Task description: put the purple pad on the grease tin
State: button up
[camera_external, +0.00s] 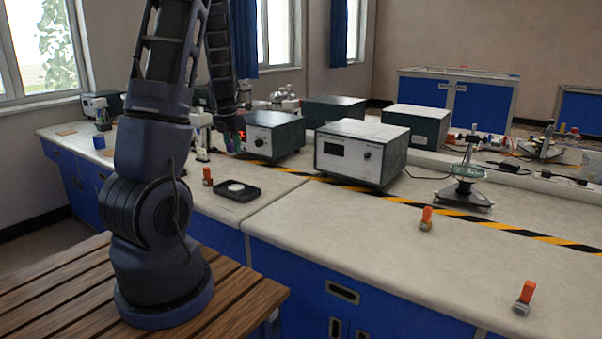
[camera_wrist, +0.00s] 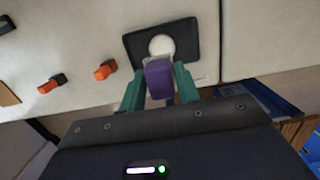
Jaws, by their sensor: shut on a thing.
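My gripper (camera_wrist: 158,88) shows in the wrist view with its two teal fingers closed on the purple pad (camera_wrist: 158,78). The pad sits between the fingertips, with a pale part beside it. Beyond the pad is a round white top (camera_wrist: 162,45), which I take to be the grease tin, on a black tray (camera_wrist: 183,30). The pad overlaps the near edge of the white top in this view; the height gap cannot be told. In the external view the white top (camera_external: 236,186) lies in the black tray (camera_external: 250,191) on the bench. The pad cannot be made out there.
An orange-topped piece (camera_external: 207,176) stands left of the tray; others (camera_external: 426,217) (camera_external: 524,297) stand on the right bench. Instrument boxes (camera_external: 360,152) (camera_external: 271,134) stand behind, near a striped tape line. A metal stand (camera_external: 464,190) is farther right. Bench in front is largely clear.

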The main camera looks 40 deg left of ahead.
notch_tip(320, 180, down, 12)
jog(key=shift+f, duration=0.15)
dwell(0.4)
jog(key=shift+f, duration=0.3)
jog(key=o, duration=1)
jog(key=shift+c, duration=0.2)
jog(key=shift+r, duration=0.1)
